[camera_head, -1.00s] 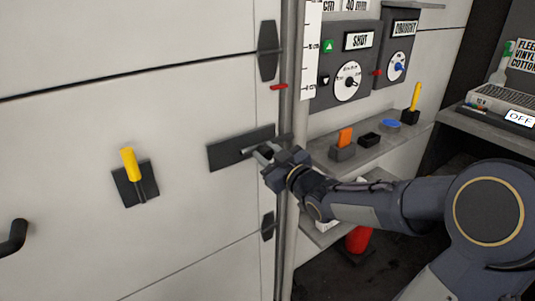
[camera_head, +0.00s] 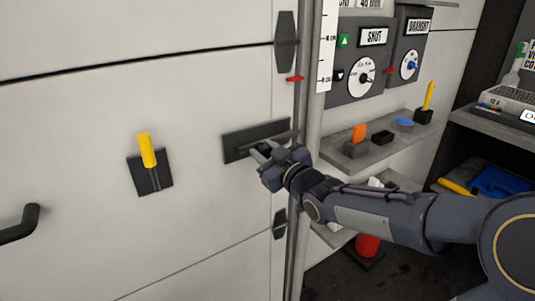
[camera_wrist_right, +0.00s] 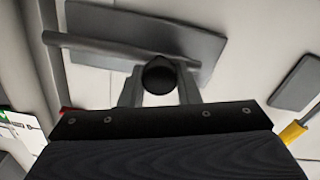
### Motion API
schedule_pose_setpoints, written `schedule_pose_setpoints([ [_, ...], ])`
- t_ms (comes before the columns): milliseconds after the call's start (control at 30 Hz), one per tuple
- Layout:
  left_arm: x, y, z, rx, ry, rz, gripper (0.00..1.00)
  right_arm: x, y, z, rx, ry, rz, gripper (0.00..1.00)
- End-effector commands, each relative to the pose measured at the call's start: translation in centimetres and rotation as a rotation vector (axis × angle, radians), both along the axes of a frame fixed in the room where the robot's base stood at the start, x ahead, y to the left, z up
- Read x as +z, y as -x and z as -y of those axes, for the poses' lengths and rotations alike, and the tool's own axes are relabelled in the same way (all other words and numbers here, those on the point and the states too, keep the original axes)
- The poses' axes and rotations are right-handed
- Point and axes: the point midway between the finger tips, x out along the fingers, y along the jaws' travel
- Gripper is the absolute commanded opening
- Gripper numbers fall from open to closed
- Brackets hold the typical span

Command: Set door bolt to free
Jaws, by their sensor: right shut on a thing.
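The door bolt is a thin grey rod (camera_wrist_right: 110,46) on a dark plate (camera_head: 240,141) fixed to the pale door. In the right wrist view, the rod's left end sticks out past the plate (camera_wrist_right: 205,42). A round black knob (camera_wrist_right: 159,75) stands out from the rod. My right gripper (camera_head: 262,150) is shut on this knob, with one finger on each side of it in the right wrist view (camera_wrist_right: 159,92). In the head view the gripper hides the knob and part of the plate. My left gripper is not in view.
A yellow lever (camera_head: 147,150) on a dark plate is left of the bolt. A black handle (camera_head: 20,224) is at the far left. A grey pole (camera_head: 308,150) stands right of the bolt, with a shelf (camera_head: 405,145) of small items beyond it. Hinges are above and below.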

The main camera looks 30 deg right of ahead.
Motion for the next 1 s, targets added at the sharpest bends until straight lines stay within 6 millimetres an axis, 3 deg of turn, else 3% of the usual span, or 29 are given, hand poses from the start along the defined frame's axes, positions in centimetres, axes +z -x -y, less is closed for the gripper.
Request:
schedule_pose_setpoints([
  [33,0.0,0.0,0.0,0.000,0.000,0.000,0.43,-0.2,0.0,-0.5,0.011,0.000,-0.005,0.31],
  [200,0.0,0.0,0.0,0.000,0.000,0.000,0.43,-0.2,0.0,-0.4,0.009,0.000,-0.004,0.51],
  [533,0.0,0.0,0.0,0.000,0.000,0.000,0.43,0.0,0.5,-0.2,0.005,0.000,-0.002,0.51],
  [1000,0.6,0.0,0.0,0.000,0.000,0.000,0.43,0.0,7.2,0.3,0.007,0.001,-0.002,0.51],
])
